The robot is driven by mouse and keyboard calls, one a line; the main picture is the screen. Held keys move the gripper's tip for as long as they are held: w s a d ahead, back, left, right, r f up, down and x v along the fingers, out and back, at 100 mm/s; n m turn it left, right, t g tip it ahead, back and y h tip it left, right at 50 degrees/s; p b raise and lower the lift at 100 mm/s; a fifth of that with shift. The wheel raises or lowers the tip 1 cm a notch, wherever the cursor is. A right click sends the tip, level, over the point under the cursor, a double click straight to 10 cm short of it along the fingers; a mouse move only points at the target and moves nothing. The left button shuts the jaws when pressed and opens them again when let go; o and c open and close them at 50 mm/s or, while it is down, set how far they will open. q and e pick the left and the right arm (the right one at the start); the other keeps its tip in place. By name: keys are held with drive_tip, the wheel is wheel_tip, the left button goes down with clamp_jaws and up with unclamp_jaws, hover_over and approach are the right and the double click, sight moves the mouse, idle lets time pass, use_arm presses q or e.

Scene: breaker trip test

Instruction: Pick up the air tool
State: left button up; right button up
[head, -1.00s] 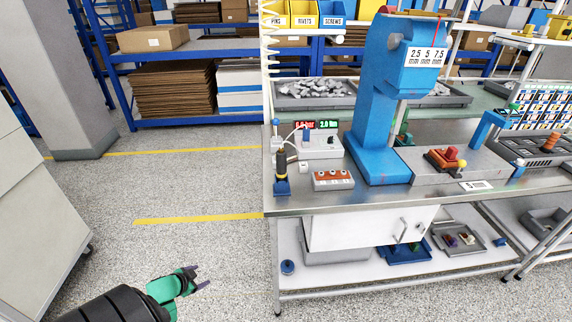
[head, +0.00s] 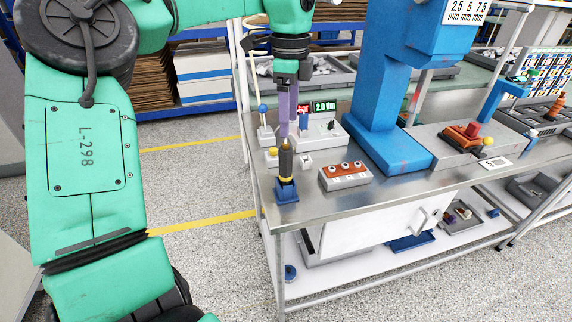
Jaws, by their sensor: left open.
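The air tool (head: 286,162) is a slim black and yellow tool. It stands upright in a blue holder (head: 286,190) at the front left corner of the steel workbench. My left gripper (head: 293,132) points down with its two purple fingers apart, at the top of the tool in the picture. It is open and holds nothing. I cannot tell whether the fingers are level with the tool or behind it. My right gripper is not in view.
A grey box with a green display (head: 324,106) stands close behind the gripper. A grey block with an orange top (head: 345,176) lies right of the tool. A tall blue press (head: 376,90) rises further right. The bench front edge is clear.

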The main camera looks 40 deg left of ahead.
sight(286, 161)
use_arm(q)
drive_tip(key=f, duration=0.3)
drive_tip(key=f+p, duration=0.1)
drive_tip(key=f, duration=0.3)
drive_tip(key=f+p, duration=0.1)
drive_tip(key=f, duration=0.3)
drive_tip(key=shift+s+a+f, duration=0.2)
drive_tip(key=shift+s+a, duration=0.05)
drive_tip(key=shift+s, duration=0.05)
drive_tip(key=shift+w+a+f, duration=0.1)
drive_tip(key=shift+f, duration=0.4)
drive_tip(key=c, duration=0.4)
drive_tip(key=shift+r, duration=0.1)
clamp_jaws()
